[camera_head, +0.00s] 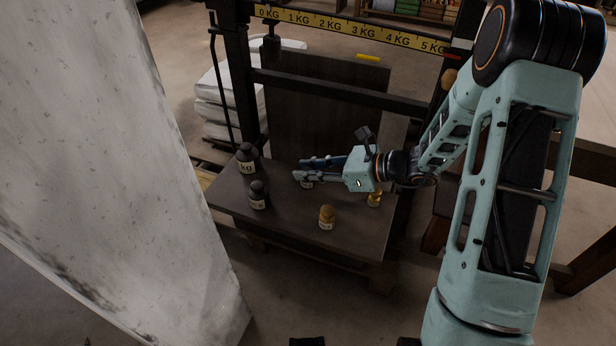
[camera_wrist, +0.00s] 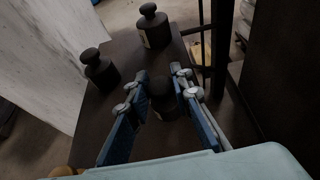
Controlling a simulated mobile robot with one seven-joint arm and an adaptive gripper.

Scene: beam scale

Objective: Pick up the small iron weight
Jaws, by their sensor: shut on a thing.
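The small iron weight (camera_head: 307,184) is dark and mostly hidden by the fingers in the head view. In the wrist view it shows as a dark shape (camera_wrist: 163,98) between the fingers. My gripper (camera_head: 300,170) reaches in from the right, low over the dark platform, and is shut on this weight. Its two blue-grey fingers stand on either side of the weight in the wrist view (camera_wrist: 156,82). I cannot tell whether the weight touches the platform.
A large iron weight (camera_head: 246,158) and a medium one (camera_head: 258,195) stand left of my gripper. Two brass weights (camera_head: 326,217) (camera_head: 374,198) stand nearer the front and right. The platform (camera_head: 290,222) sits before the scale frame with its yellow kilogram beam (camera_head: 345,29).

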